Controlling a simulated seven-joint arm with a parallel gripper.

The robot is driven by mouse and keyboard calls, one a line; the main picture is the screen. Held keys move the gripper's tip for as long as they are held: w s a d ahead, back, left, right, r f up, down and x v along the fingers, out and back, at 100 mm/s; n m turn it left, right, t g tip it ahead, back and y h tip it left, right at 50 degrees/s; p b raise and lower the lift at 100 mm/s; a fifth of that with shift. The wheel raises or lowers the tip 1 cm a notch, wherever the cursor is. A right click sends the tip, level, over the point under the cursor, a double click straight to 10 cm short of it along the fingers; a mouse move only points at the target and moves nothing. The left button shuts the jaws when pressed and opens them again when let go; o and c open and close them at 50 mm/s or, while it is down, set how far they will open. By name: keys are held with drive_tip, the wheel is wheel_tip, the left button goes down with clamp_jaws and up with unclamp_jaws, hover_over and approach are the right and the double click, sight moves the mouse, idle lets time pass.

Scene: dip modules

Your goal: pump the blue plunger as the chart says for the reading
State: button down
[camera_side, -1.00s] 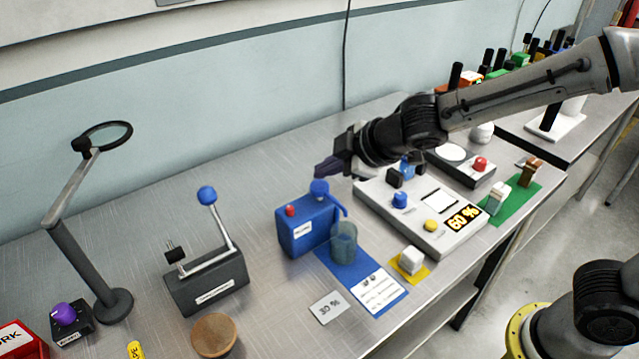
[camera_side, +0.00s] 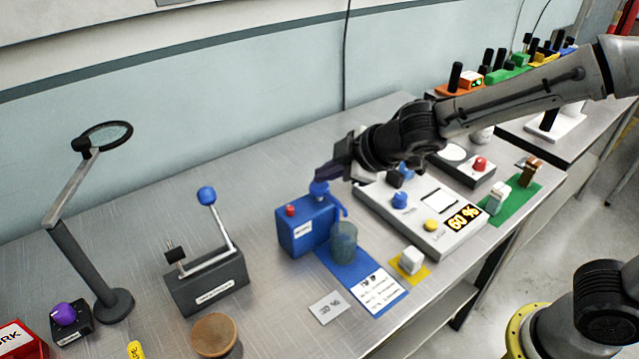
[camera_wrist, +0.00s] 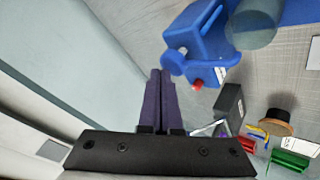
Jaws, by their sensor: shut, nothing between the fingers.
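The blue pump box (camera_side: 307,225) stands on the table with a round blue plunger knob (camera_side: 319,188), a red button (camera_side: 290,210) and a spout over a clear cup (camera_side: 343,242). My gripper (camera_side: 325,176) is shut and empty, its dark purple fingertips just above the plunger and overlapping it; I cannot tell if they touch. In the wrist view my fingertips (camera_wrist: 160,75) lie beside the plunger knob (camera_wrist: 174,62). The display (camera_side: 462,217) reads 60 %. The white chart card (camera_side: 380,291) lies on a blue mat; its lines are too small to read.
A small card (camera_side: 327,307) lies in front of the pump. A lever box (camera_side: 208,281) and a magnifier stand (camera_side: 85,262) are to the left. The control panel (camera_side: 405,220) with knobs is close on the right. Bare table lies behind the pump.

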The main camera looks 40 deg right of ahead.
sight(325, 187)
drive_tip(key=shift+f, duration=1)
idle(0.8)
drive_tip(key=shift+r, duration=1.4)
drive_tip(key=shift+r, duration=0.1)
drive_tip(key=shift+r, duration=2.45)
wheel_tip(325, 187, up, 4)
drive_tip(key=shift+f, duration=0.1)
idle(0.4)
